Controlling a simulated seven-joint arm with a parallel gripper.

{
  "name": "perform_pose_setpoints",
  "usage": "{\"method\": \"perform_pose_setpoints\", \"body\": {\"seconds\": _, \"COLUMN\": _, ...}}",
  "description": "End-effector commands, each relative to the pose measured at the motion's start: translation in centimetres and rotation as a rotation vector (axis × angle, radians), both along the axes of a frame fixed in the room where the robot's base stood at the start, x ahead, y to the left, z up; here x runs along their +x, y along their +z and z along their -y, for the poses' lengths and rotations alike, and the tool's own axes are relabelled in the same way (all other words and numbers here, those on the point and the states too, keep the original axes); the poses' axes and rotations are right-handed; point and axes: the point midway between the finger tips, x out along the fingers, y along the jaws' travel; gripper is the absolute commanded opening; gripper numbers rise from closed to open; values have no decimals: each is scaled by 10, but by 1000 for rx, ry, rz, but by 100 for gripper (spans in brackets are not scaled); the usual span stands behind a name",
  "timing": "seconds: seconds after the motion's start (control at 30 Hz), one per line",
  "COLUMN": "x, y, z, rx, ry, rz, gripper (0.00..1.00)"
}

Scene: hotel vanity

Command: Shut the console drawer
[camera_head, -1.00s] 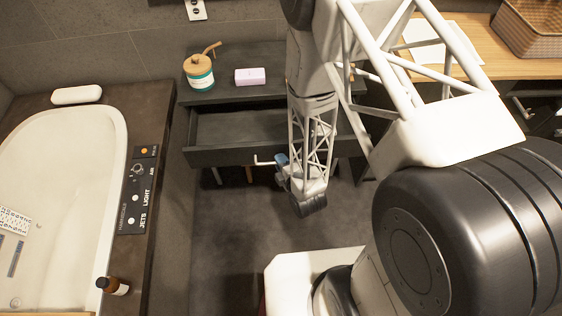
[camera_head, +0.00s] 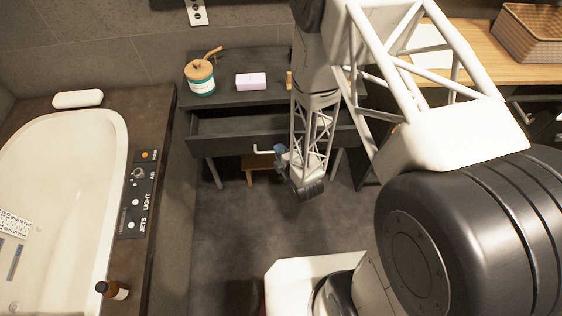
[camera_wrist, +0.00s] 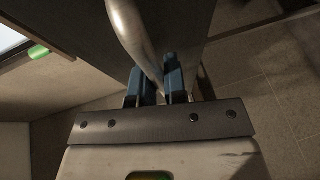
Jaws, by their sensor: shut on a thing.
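The console (camera_head: 232,96) is dark and stands against the back wall. Its drawer (camera_head: 228,143) is partly open in the head view, with a narrow strip of its empty inside showing. A pale bar handle (camera_head: 264,151) is on the drawer front. My gripper (camera_head: 281,152) is at the handle, and my arm hides the handle's right part. In the wrist view the blue fingers of my gripper (camera_wrist: 161,88) are shut on the metal handle (camera_wrist: 135,35), close to the drawer front (camera_wrist: 180,30).
A small wooden stool (camera_head: 255,163) is underneath. The bathtub (camera_head: 60,190) is at left. The floor (camera_head: 235,225) before the drawer is clear.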

Motion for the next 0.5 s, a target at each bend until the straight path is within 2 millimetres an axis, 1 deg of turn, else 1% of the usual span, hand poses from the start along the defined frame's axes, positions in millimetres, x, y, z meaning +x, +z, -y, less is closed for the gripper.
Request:
{"method": "perform_pose_setpoints", "body": {"seconds": 0.03, "x": 13, "y": 0, "z": 1, "rx": 0, "ry": -2, "rz": 2, "gripper": 0}}
{"method": "perform_pose_setpoints", "body": {"seconds": 0.1, "x": 31, "y": 1, "z": 1, "rx": 0, "ry": -3, "rz": 3, "gripper": 0}}
{"method": "perform_pose_setpoints", "body": {"seconds": 0.3, "x": 80, "y": 1, "z": 1, "rx": -1, "ry": -2, "rz": 2, "gripper": 0}}
{"method": "perform_pose_setpoints", "body": {"seconds": 0.4, "x": 101, "y": 0, "z": 1, "rx": 0, "ry": -2, "rz": 2, "gripper": 0}}
{"method": "perform_pose_setpoints", "body": {"seconds": 0.5, "x": 118, "y": 1, "z": 1, "rx": -1, "ry": -2, "rz": 2, "gripper": 0}}
